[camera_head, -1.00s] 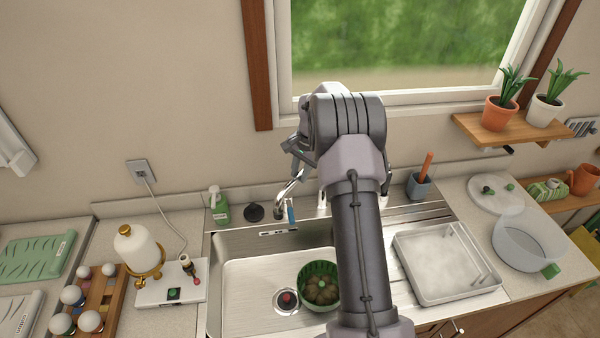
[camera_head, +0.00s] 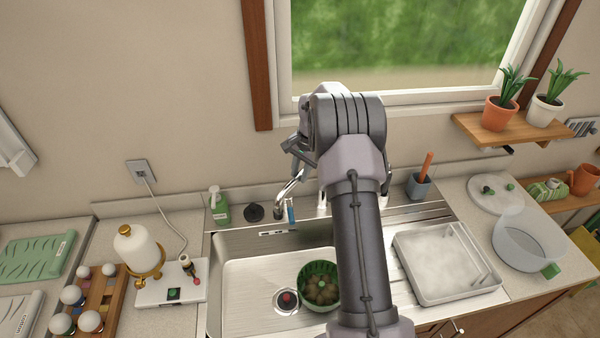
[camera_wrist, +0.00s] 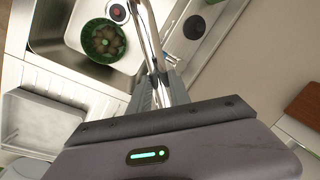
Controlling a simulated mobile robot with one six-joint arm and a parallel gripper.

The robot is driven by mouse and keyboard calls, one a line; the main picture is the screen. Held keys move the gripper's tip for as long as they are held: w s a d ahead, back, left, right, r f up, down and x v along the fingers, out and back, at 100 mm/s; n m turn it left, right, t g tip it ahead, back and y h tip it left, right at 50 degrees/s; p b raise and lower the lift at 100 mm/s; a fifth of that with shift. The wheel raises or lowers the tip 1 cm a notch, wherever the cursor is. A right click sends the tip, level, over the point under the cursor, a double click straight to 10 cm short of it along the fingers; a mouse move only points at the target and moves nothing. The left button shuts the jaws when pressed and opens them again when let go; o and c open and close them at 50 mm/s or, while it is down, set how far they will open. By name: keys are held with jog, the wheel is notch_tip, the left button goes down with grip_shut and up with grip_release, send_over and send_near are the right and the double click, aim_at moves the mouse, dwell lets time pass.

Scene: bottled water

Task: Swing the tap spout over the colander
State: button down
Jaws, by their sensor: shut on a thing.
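The chrome tap spout (camera_wrist: 148,30) runs up from between my gripper's fingers in the wrist view. Part of the tap (camera_head: 292,188) shows in the head view behind the sink, left of my arm. My gripper (camera_wrist: 158,88) is shut on the spout. My arm hides most of the grip in the head view. The green colander (camera_head: 318,270) sits in the sink basin with round brownish things in it. It also shows in the wrist view (camera_wrist: 90,48), to the left of the spout and apart from it.
The steel sink (camera_head: 240,272) has a drain (camera_head: 287,300) left of the colander. A white tray (camera_head: 440,288) lies on the drainboard at right. A soap bottle (camera_head: 219,206) and a utensil cup (camera_head: 419,187) stand along the back. The window wall is close behind.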

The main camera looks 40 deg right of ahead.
jog(key=shift+s+d, duration=0.1)
jog(key=shift+s, duration=0.05)
jog(key=s+d+n+y+p, duration=0.1)
jog(key=s+d+n, duration=0.5)
jog(key=s+n, duration=0.1)
jog(key=shift+g, duration=0.3)
dwell(0.5)
jog(key=shift+s, duration=0.1)
jog(key=c, duration=1.2)
grip_release()
jog(key=shift+c, duration=0.2)
jog(key=shift+a, duration=0.1)
jog(key=shift+r, duration=0.1)
